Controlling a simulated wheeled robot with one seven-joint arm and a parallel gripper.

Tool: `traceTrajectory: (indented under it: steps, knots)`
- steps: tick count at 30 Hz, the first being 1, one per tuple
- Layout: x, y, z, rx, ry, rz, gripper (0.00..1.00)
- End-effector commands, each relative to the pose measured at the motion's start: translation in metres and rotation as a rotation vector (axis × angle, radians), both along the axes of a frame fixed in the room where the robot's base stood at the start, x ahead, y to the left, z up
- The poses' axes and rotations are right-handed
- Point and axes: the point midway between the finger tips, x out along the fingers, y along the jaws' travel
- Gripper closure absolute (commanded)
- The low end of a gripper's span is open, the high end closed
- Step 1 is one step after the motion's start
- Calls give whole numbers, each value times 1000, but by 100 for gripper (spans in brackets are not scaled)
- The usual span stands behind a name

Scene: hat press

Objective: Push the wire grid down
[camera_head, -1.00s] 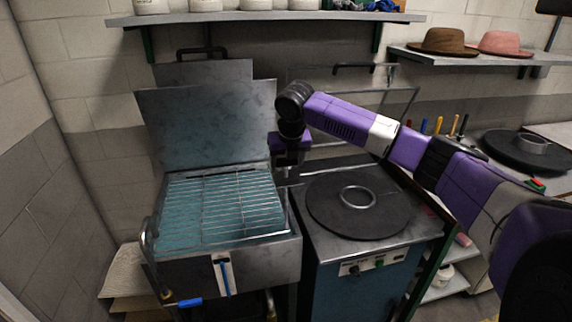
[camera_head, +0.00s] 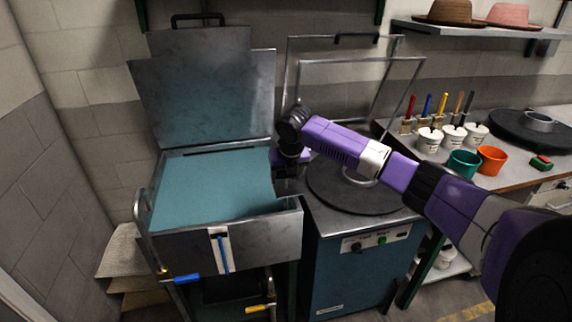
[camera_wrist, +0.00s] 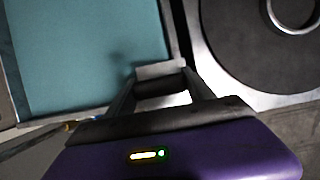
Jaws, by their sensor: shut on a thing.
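The metal basin (camera_head: 172,250) stands at the left with a flat teal surface (camera_head: 210,190) inside, its upright lid (camera_head: 200,95) behind. No wires of the grid show in the head or wrist view now; I cannot tell whether it lies under the teal surface. My gripper (camera_head: 289,168) is at the basin's right rim, beside the round dark plate. In the wrist view, my gripper (camera_wrist: 160,84) is shut on a grey bar (camera_wrist: 161,70) at the basin's edge. My wrist partly hides this spot in the head view.
A round black plate (camera_head: 345,201) with a metal ring sits on the blue machine (camera_head: 350,270) to the right. Wire frames (camera_head: 345,85) stand behind it. Cups and brushes (camera_head: 430,138) stand farther right, hats (camera_head: 450,12) on a shelf.

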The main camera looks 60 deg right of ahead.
Motion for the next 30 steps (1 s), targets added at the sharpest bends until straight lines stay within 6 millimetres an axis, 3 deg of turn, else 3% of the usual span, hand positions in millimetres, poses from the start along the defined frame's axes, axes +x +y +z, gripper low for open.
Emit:
traceTrajectory:
  steps: [1, 3, 9, 25, 26, 28, 30]
  knots:
    - [0, 1, -20, 5, 2, -1, 100]
    - [0, 1, -34, 4, 2, -1, 100]
    - [0, 1, -61, 3, 2, -1, 100]
    - [0, 1, -72, 2, 2, 0, 100]
    - [0, 1, -72, 2, 2, 0, 32]
    - [0, 1, -72, 2, 2, 0, 19]
    - [0, 0, -71, 2, 1, 0, 16]
